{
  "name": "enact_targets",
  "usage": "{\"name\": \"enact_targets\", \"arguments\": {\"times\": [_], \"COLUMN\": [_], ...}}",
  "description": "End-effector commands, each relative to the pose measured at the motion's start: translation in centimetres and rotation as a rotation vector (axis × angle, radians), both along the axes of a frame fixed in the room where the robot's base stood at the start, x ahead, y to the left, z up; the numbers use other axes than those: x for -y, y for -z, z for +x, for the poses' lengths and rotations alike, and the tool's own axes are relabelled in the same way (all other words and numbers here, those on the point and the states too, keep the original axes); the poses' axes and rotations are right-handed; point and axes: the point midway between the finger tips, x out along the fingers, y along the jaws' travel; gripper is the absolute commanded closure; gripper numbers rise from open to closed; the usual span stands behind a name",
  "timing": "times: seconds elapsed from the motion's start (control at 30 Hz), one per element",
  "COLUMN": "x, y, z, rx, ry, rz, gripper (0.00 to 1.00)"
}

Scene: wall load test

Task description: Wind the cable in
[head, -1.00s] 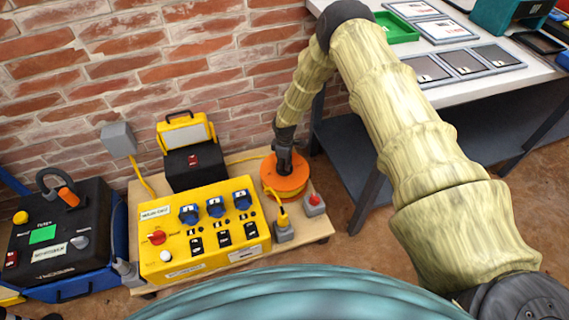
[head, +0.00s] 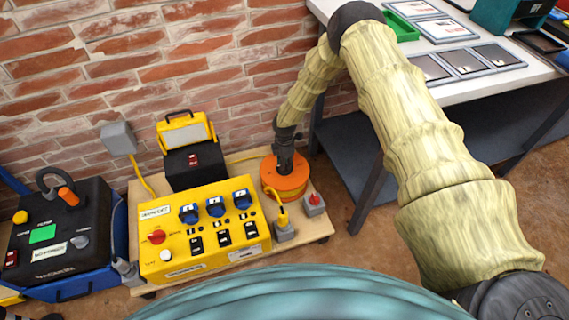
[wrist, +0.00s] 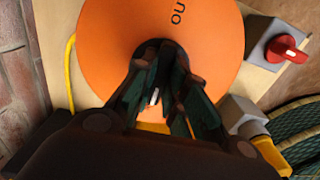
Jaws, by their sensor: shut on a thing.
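The orange cable reel (head: 288,184) stands at the right end of the wooden board, and its round face fills much of the wrist view (wrist: 205,40). My gripper (head: 286,167) is over the reel's middle from above. In the wrist view the fingers (wrist: 160,97) are at the reel's dark centre and closed around a small part there, which they mostly hide. Yellow cable (head: 247,158) runs from behind the reel to the left, and also shows in the wrist view (wrist: 70,75). A yellow plug (head: 282,217) sits at a grey socket in front of the reel.
A yellow control box (head: 205,232) with switches stands left of the reel. A grey box with a red knob (head: 314,203) is close on the reel's right. A black and yellow case (head: 190,150) stands behind. The workbench (head: 470,75) is at the right.

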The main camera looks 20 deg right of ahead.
Motion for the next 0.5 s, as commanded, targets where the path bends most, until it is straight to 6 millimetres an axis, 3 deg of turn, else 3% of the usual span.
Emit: {"name": "enact_targets", "arguments": {"times": [0.37,0.4,0.5], "x": [0.11,0.11,0.10], "y": [-0.01,-0.01,-0.01], "z": [0.02,0.02,0.02], "rx": [0.000,0.000,0.000], "ry": [-0.005,-0.005,-0.005], "rz": [-0.002,-0.002,-0.002], "gripper": [1.00,0.82,0.64]}}
